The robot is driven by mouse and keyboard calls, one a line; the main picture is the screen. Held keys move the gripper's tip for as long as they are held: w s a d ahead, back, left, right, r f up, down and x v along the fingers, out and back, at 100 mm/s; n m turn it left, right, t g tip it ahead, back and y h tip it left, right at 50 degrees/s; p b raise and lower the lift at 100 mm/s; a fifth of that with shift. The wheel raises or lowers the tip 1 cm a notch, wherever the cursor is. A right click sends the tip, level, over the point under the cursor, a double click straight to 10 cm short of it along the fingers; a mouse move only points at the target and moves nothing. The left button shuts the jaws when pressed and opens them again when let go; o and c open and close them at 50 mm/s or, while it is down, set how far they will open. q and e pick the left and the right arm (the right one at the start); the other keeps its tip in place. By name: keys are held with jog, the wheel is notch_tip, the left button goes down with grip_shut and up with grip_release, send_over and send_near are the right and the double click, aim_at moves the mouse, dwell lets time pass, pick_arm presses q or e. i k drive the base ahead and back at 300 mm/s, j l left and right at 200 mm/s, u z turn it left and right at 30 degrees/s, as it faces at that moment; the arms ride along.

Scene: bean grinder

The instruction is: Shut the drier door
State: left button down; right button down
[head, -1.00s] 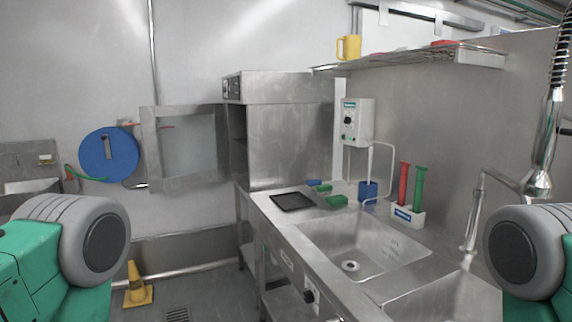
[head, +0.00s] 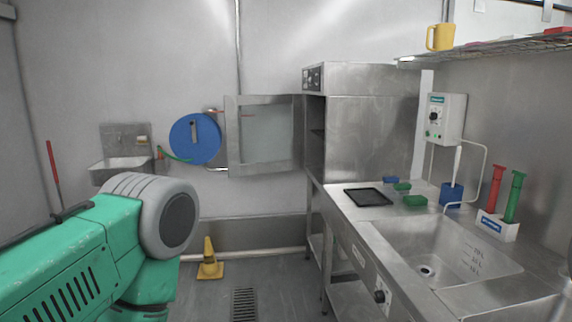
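The drier (head: 372,135) is a steel box cabinet standing at the back end of the sink counter, with knobs on its upper front strip. Its door (head: 265,133), a steel frame with a pale pane, is swung open to the left and reaches toward the blue hose reel. The dark opening of the drier shows at the door's hinge side. My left arm shows at the lower left, but its gripper is not in view. My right gripper is not in view.
The steel counter with a sink (head: 440,252) runs along the right. A black tray (head: 368,197) lies on it. A blue hose reel (head: 195,139) hangs on the back wall. A yellow cone (head: 209,262) stands on the floor near a drain grate (head: 244,304). Floor before the door looks free.

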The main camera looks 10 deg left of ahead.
aim_at(235, 169)
jog(key=i+j+u, duration=0.4)
jog(key=i, duration=0.25)
jog(key=i+u, duration=0.4)
jog(key=i, duration=2.2)
